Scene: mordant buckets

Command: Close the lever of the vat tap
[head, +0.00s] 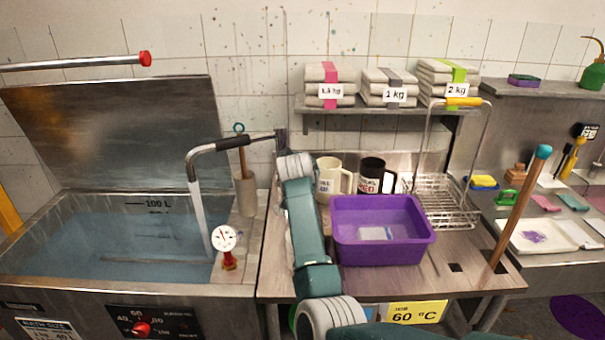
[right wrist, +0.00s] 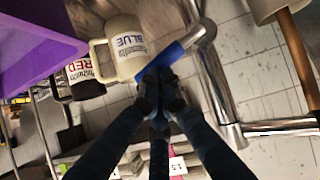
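The vat tap is a metal spout (head: 196,190) with a dark-sleeved bend, curving down into the water-filled vat (head: 40,215) on the left. In the right wrist view its pipe (right wrist: 212,85) carries a blue lever (right wrist: 175,52), which sticks out to the left in front of the cream mug (right wrist: 122,48). My right gripper (right wrist: 160,78) has its dark fingers close together, with their tips at the lever's lower edge; they look in contact, not wrapped around it. In the head view my right arm hides the lever and most of the gripper. My left gripper is not in view.
The cream mug, a black mug (head: 372,177), a purple tub (head: 384,258) and a wire rack (head: 445,205) stand right of my arm. A shelf (head: 390,109) with labelled bundles hangs above. A dial thermometer (head: 224,238) and a holder (head: 244,195) stand by the vat's edge.

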